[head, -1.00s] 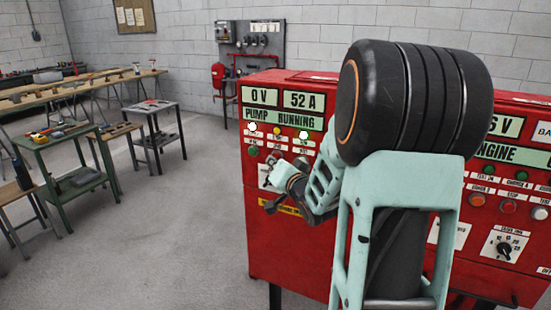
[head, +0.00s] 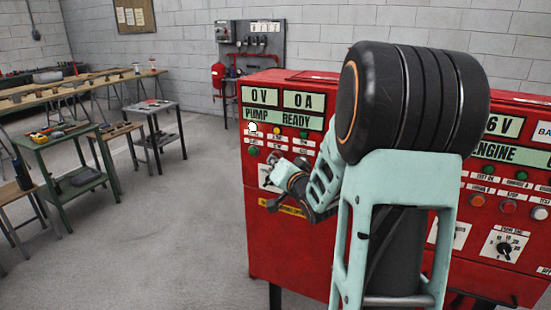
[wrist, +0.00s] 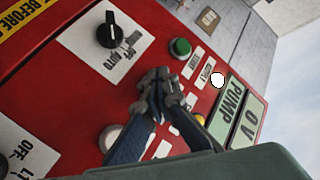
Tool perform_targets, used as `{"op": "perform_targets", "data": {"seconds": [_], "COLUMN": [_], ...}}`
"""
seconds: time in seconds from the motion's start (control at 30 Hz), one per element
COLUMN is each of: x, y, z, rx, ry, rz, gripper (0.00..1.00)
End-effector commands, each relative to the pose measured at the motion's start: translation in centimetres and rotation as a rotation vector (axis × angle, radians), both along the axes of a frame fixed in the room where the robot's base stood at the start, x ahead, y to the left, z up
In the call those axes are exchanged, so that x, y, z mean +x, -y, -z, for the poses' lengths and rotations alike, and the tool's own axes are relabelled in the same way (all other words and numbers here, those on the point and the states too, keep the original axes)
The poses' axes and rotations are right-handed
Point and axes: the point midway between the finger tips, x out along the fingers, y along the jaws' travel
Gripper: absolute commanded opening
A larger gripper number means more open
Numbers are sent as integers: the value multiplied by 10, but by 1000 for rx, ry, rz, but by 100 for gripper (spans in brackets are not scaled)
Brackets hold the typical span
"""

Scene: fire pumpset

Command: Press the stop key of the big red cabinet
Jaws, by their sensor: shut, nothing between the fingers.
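The big red cabinet (head: 262,235) stands in front of me, and its display (head: 284,117) reads 0 V, 0 A and PUMP READY. My gripper (head: 276,165) is at the key area of its front panel. In the wrist view the closed fingertips (wrist: 160,77) are close to the panel, near a green button (wrist: 180,47). I see nothing held between them. The fingers cover part of the key row, and I cannot pick out the stop key behind them. Whether the fingertips touch the panel, I cannot tell.
A black rotary knob (wrist: 110,35) and a pale round button (wrist: 111,138) are near my fingers. My arm hides the middle of the head view. An engine panel (head: 500,200) is at the right. Workbenches (head: 70,155) stand at the left, with open floor between.

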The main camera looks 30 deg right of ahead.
Motion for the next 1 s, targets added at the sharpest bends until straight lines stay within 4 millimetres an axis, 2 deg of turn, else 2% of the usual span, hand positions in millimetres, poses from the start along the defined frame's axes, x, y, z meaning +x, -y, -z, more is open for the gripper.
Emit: {"op": "perform_targets", "data": {"seconds": [0.3, 0.67, 1.0], "x": [-9, -11, -31], "y": [-11, -14, -40], "z": [0, 0, 0], "rx": [0, 0, -2], "ry": [2, 1, 1], "rz": [1, 1, -2], "gripper": [0, 0, 0]}}
